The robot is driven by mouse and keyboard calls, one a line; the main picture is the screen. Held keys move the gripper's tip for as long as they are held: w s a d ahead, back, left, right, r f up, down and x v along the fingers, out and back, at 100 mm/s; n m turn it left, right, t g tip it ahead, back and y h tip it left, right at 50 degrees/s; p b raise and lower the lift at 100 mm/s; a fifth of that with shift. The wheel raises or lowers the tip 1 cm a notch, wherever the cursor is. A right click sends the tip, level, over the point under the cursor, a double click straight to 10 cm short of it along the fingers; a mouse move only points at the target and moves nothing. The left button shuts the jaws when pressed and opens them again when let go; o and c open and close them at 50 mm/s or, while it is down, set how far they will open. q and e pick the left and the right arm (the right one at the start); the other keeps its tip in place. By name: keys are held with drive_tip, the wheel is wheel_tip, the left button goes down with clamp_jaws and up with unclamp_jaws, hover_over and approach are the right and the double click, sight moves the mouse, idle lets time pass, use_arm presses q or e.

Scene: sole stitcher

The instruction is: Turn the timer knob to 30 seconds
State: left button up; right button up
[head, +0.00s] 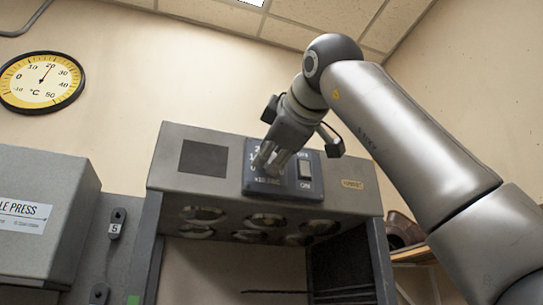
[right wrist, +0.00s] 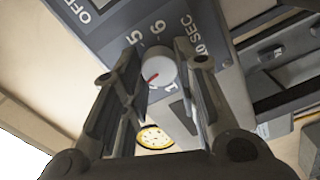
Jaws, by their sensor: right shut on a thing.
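The timer panel (head: 256,190) is a dark blue plate on the front of a grey machine, with white digits, "x10 SEC" and a switch marked ON. My right gripper (head: 268,164) is at its left half and covers the knob in the head view. In the right wrist view, the round pale grey knob (right wrist: 153,66) sits between the two fingers of the right gripper (right wrist: 156,75), which is shut on it. A red line on the knob points to the lower left there. Digits 5, 6 and 1 show around it; the digit at the pointer is unclear. My left gripper is out of view.
The rocker switch (head: 305,172) is close to the right of the gripper. Round lamps (head: 203,214) line the machine's underside above an open bay. A grey press (head: 40,220) stands at left, and a yellow thermometer (head: 42,82) hangs on the wall.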

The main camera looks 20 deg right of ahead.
drive_tip(key=shift+f+m, duration=0.2)
drive_tip(key=shift+m, duration=0.7)
drive_tip(key=shift+c, duration=0.2)
drive_tip(key=o, duration=1)
drive_tip(key=shift+r, duration=0.15)
drive_tip(key=shift+o, duration=0.2)
drive_tip(key=shift+s, duration=0.1)
drive_tip(key=s, duration=1.2)
drive_tip(key=shift+d, duration=0.2)
drive_tip(key=shift+w, duration=0.1)
